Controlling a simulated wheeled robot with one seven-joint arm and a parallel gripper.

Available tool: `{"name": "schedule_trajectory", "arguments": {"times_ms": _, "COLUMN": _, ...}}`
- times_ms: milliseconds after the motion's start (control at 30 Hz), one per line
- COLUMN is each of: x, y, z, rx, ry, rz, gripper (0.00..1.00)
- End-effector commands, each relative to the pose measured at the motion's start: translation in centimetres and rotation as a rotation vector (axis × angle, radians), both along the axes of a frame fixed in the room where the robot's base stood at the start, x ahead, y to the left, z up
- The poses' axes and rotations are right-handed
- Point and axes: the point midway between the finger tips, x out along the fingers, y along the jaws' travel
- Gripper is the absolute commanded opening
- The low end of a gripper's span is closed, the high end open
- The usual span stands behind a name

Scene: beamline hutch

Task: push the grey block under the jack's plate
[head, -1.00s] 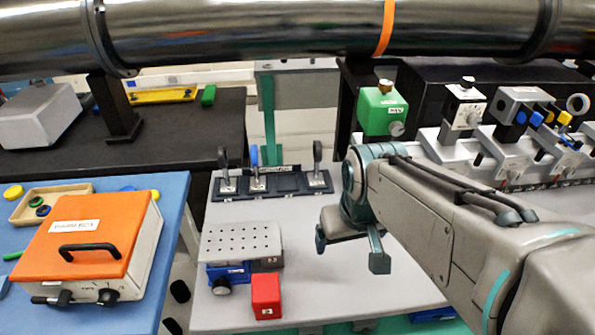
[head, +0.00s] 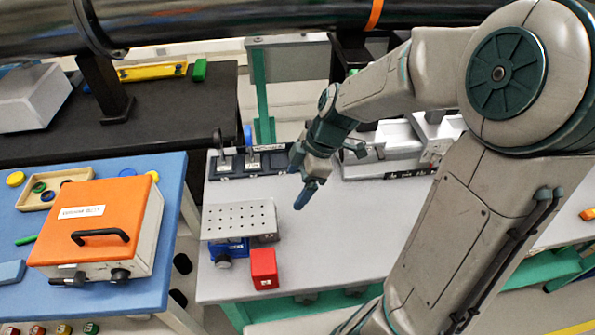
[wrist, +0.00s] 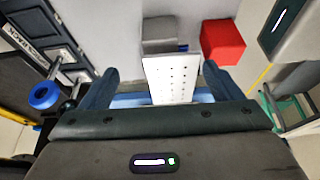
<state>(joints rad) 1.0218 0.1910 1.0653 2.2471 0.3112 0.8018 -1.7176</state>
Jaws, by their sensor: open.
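The jack shows its pale perforated plate (head: 238,218) over a blue body (head: 229,249) on the light grey bench. In the wrist view the plate (wrist: 170,79) lies between my two fingers in the picture. The grey block (wrist: 160,35) sits just beyond the plate's far end there, next to a red block (wrist: 222,42). In the head view the grey block is mostly hidden by the plate, behind the red block (head: 263,268). My gripper (head: 304,196) is open and empty, above the bench to the right of the jack, pointing downward.
A dark rack with upright clamps (head: 250,163) stands behind the jack. An orange-topped box (head: 95,225) sits on the blue table at left. Grey rail equipment (head: 390,155) is behind my gripper. The bench right of the red block is clear.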

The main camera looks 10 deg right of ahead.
Motion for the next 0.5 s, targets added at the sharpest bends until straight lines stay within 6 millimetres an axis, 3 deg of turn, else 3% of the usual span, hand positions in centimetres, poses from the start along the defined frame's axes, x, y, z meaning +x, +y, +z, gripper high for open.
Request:
{"name": "schedule_trajectory", "arguments": {"times_ms": 333, "x": 0.1, "y": 0.1, "z": 0.0, "rx": 0.004, "ry": -0.005, "rz": 0.009, "gripper": 0.85}}
{"name": "schedule_trajectory", "arguments": {"times_ms": 500, "x": 0.1, "y": 0.5, "z": -1.1, "rx": 0.005, "ry": -0.004, "rz": 0.009, "gripper": 0.85}}
